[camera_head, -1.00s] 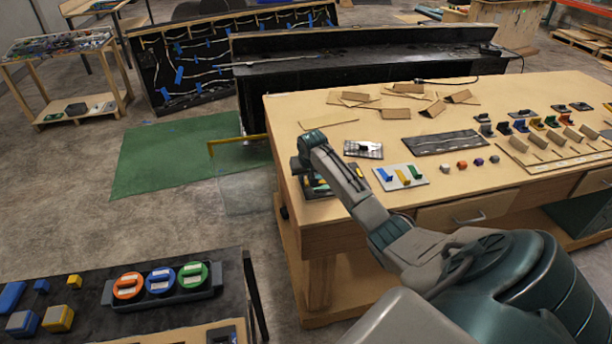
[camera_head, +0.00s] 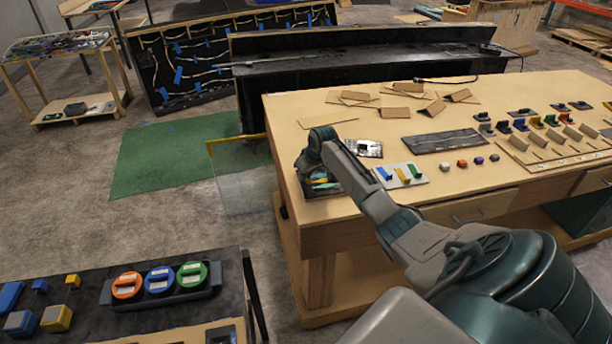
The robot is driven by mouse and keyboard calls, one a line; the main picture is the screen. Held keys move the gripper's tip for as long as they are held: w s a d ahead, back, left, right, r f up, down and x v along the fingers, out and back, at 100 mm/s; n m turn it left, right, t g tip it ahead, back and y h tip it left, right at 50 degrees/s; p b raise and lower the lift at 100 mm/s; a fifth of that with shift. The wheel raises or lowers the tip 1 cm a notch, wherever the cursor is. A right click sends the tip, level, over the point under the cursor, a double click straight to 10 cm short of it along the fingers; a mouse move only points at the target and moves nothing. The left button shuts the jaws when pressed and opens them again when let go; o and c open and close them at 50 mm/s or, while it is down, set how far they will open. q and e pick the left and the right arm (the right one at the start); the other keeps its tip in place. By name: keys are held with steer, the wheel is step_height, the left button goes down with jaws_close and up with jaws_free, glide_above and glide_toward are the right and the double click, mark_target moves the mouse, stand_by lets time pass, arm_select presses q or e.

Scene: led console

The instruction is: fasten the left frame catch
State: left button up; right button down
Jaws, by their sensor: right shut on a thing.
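My right arm reaches from the lower right to the left end of the wooden table. My right gripper (camera_head: 310,166) points down over a small dark-framed unit (camera_head: 322,189) at the table's left edge. The unit has coloured bits inside. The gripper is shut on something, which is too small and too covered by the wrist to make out. I cannot tell a separate frame catch, or whether it is fastened. My left gripper is not in view.
The wooden table (camera_head: 290,112) holds a board with coloured levers (camera_head: 404,175), a dark panel (camera_head: 443,141) and cardboard pieces. A clear panel with a yellow edge (camera_head: 238,139) stands beside its left end. A dark bench (camera_head: 95,310) with round coloured parts is at lower left.

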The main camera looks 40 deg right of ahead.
steer(key=shift+d+f+n+y+b, duration=0.15)
steer(key=shift+n+y+b, duration=0.25)
steer(key=shift+n, duration=0.5)
steer(key=n+y+b, duration=0.1)
steer(key=n+b, duration=0.1)
steer(key=shift+w+d+n, duration=0.1)
steer(key=shift+n, duration=0.3)
steer(key=n+g+y+b, duration=0.1)
steer(key=n+b, duration=0.3)
steer(key=shift+w+d, duration=0.1)
steer(key=shift+d, duration=0.1)
steer(key=shift+w+n+g+y+b, duration=0.1)
steer(key=shift+n+g+y+b, duration=0.25)
steer(key=shift+n+b, duration=0.7)
steer(key=shift+n+g+y+b, duration=0.25)
steer(key=shift+n+g+b, duration=0.1)
steer(key=shift+n+b, duration=0.65)
steer(key=shift+r, duration=0.2)
steer(key=c, duration=1.5)
jaws_free()
steer(key=shift+o, duration=0.2)
steer(key=shift+d, duration=0.1)
